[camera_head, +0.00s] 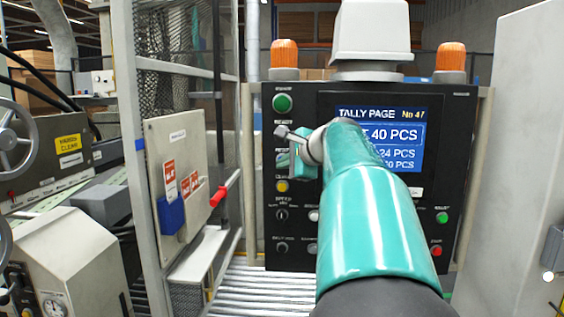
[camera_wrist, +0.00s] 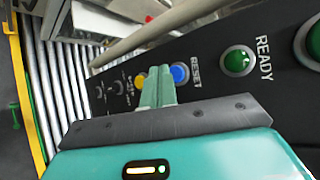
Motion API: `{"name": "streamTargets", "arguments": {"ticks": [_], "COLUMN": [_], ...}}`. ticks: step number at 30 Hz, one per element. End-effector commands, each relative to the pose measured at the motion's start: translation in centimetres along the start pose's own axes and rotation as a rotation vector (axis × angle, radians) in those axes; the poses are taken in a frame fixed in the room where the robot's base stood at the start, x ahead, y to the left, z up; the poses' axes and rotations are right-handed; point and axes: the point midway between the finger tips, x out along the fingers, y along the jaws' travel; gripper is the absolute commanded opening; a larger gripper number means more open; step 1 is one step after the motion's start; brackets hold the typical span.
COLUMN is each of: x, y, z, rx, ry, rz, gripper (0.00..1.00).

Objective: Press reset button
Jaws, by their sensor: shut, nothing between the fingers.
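The blue reset button (camera_wrist: 180,74) is on the black control panel, beside the printed word RESET, in the wrist view. The shut teal fingers of my gripper (camera_wrist: 158,72) reach toward the panel just left of the blue button, between it and a yellow button (camera_wrist: 139,83). I cannot tell whether the fingertips touch the panel. In the head view my gripper (camera_head: 288,160) is at the panel's left column of buttons, and the arm and gripper largely hide the reset button there. Nothing is held.
The panel's screen (camera_head: 428,112) reads TALLY PAGE and is partly behind my arm. A green READY button (camera_wrist: 238,62) lies right of the reset button in the wrist view. A fence frame with a red handle (camera_head: 219,196) stands left. Rollers (camera_head: 262,292) run below the panel.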

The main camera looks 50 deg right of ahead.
Motion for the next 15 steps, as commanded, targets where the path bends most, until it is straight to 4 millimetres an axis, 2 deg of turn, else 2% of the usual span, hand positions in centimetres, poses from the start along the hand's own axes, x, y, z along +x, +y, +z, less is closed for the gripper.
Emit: {"name": "streamTargets", "arguments": {"ticks": [15], "x": [0.56], "y": [-0.43], "z": [-0.44], "rx": [0.0], "ry": [0.001], "rz": [0.0], "gripper": [0.0]}}
